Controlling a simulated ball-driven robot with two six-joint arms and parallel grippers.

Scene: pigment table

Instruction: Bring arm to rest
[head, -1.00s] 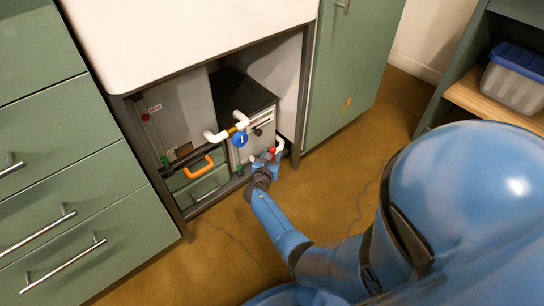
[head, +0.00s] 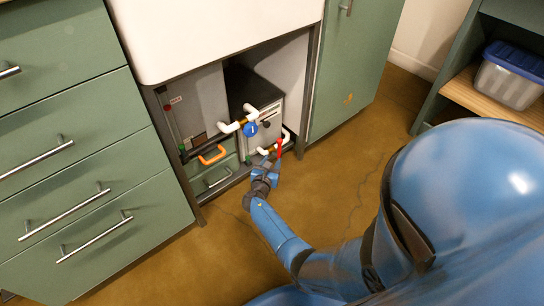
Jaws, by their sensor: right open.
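My right arm reaches from the lower right toward the open cupboard under the white sink. My right gripper (head: 268,165) is at its end, low at the cupboard's front opening. It is open, and nothing shows between its fingers. It is close to a red lever (head: 279,150) on the lower white pipe (head: 267,151); I cannot tell whether they touch. My left gripper is not in view.
The cupboard holds a grey box unit (head: 262,105), a blue round valve (head: 251,129) on a white pipe and an orange handle (head: 213,154). Green drawers (head: 75,150) stand left. A shelf with a plastic bin (head: 511,75) stands right. Brown floor is open in front.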

